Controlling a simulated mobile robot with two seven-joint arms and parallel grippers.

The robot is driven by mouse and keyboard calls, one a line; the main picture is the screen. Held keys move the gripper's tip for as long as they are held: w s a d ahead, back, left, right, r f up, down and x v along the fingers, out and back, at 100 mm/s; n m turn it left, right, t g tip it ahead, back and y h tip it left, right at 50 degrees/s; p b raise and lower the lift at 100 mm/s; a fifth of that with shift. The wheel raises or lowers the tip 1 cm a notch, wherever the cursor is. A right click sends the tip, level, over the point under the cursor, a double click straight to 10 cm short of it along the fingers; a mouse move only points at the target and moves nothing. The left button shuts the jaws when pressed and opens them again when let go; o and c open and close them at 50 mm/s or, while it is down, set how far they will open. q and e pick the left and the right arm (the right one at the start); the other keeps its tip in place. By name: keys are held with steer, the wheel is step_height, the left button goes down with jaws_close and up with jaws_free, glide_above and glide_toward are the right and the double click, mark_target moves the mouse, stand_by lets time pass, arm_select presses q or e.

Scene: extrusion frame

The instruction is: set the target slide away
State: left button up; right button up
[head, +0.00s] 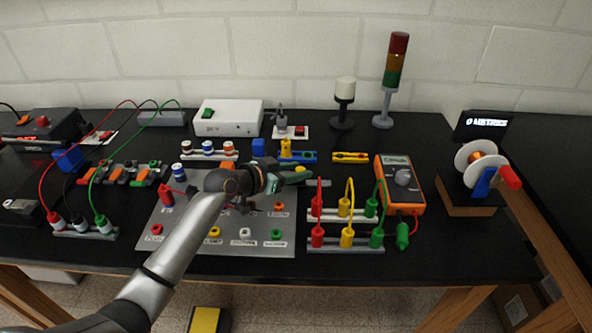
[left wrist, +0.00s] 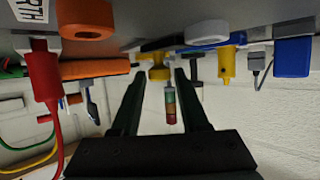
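I cannot tell for certain which thing is the target slide. A blue rail (head: 304,156) with a yellow upright piece (head: 285,148) lies on the bench behind the grey panel; the yellow piece also shows in the left wrist view (left wrist: 228,62). A short yellow bar (head: 350,157) lies to its right. My left gripper (head: 300,174) reaches over the grey panel, pointing right. In the upside-down left wrist view its two fingers (left wrist: 160,95) stand apart. A yellow thing (left wrist: 158,73) shows between them, seemingly beyond the tips. My right gripper is not in view.
A labelled grey panel (head: 175,235) lies under my left arm. Red, yellow and green plugs (head: 345,238) and an orange multimeter (head: 403,185) stand just right of the gripper. A stack light (head: 393,75) and white beacon (head: 344,92) stand behind.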

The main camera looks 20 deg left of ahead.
arm_select(q)
jaws_close()
stand_by(1.0)
